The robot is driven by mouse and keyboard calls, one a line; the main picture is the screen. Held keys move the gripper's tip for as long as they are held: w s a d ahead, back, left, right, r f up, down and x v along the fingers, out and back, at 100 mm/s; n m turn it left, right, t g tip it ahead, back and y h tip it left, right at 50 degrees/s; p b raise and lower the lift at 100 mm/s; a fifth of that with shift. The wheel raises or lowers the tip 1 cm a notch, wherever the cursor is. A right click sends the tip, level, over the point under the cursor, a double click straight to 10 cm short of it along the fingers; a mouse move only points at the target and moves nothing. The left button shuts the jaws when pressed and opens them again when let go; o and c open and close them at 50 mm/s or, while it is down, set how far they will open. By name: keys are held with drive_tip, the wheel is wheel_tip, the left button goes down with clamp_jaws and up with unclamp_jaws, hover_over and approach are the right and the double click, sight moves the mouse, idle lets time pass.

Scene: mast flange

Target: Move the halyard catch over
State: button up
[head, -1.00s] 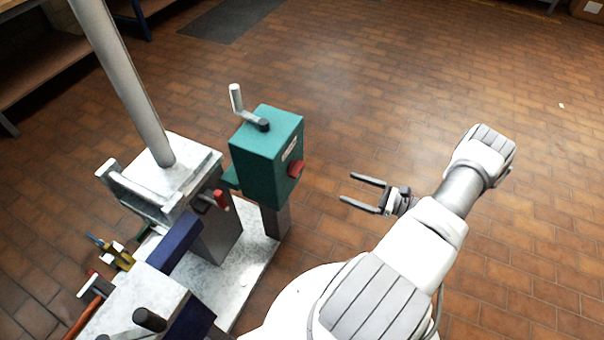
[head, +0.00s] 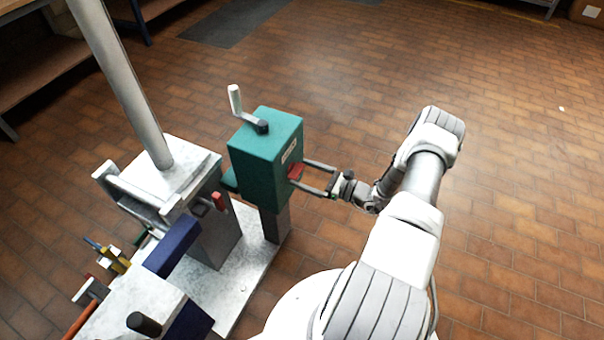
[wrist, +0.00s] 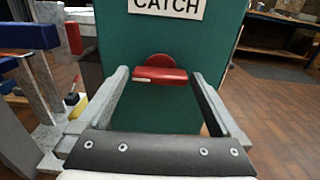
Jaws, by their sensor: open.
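The halyard catch is a red knob with a flat bar (wrist: 160,76) on the face of a green box (head: 268,160). In the wrist view a label reading "CATCH" (wrist: 166,8) sits above it. In the head view the red catch (head: 296,172) shows on the box's right side. My gripper (head: 312,178) is open, with one finger on each side of the catch. In the wrist view its fingers (wrist: 162,84) reach toward the box face to the left and right of the red bar. I cannot tell whether they touch it.
A crank handle (head: 240,108) stands on top of the green box. A grey mast (head: 122,82) rises from a pale block to the left. A red-ended lever (head: 219,202) and a blue block (head: 172,248) are nearby. The tiled floor (head: 470,70) to the right is clear.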

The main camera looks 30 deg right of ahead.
drive_tip(key=shift+w+a, duration=0.35)
drive_tip(key=shift+w, duration=0.1)
drive_tip(key=c, duration=1.1)
drive_tip(key=shift+o, duration=0.2)
